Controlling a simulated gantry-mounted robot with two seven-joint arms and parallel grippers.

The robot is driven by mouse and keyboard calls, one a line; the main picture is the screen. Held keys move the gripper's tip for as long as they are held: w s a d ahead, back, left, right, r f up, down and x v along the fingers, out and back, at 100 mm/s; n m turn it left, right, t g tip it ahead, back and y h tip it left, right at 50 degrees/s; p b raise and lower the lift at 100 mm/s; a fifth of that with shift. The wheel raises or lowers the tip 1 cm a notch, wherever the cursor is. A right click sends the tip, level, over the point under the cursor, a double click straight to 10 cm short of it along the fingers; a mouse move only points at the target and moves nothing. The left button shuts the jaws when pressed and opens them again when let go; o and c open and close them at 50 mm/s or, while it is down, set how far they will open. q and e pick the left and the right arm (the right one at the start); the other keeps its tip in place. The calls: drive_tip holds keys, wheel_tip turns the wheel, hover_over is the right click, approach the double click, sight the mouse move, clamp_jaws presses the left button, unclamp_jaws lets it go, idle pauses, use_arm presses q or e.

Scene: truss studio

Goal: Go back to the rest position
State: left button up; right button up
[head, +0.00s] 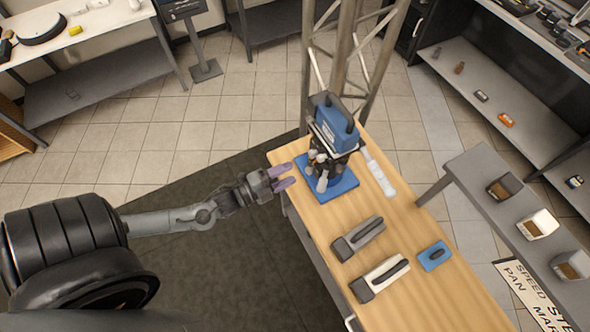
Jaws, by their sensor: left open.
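My left gripper (283,178) is at the left edge of the wooden table, with its two purple-tipped fingers apart and nothing between them. Its arm comes in from the left. The fingers point right, toward a blue mat (338,187) on the table and appear just short of it. On the mat stands a blue and black device (338,124) with several small pale and dark items clustered at its front. My right gripper is not in this view.
The wooden table (408,218) holds a white power strip (378,173), a grey block-like tool (358,238), a whitish one (381,278) and a small blue one (435,256). A metal truss (347,50) rises behind. A grey bench (480,165) with boxes stands right. Open floor lies left.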

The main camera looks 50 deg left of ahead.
use_arm(q)
drive_tip(key=shift+s+a, duration=0.15)
drive_tip(key=shift+s, duration=0.25)
drive_tip(key=w+d+r+n+g+y+p, duration=0.1)
drive_tip(key=d+r+n+g+y+p, duration=0.1)
drive_tip(key=d+r+n+p, duration=0.45)
drive_tip(key=w+d+r+n+g+y+p, duration=0.1)
drive_tip(key=w+d+r+n+p, duration=0.15)
drive_tip(key=r, duration=0.65)
drive_tip(key=s+d+f+n+g+p, duration=0.1)
drive_tip(key=s+d+f+n+g, duration=0.1)
drive_tip(key=s+n+g, duration=0.4)
drive_tip(key=s+g, duration=0.5)
drive_tip(key=s, duration=0.3)
drive_tip(key=shift+d+y+p, duration=0.3)
drive_tip(key=shift+d, duration=0.05)
idle(0.8)
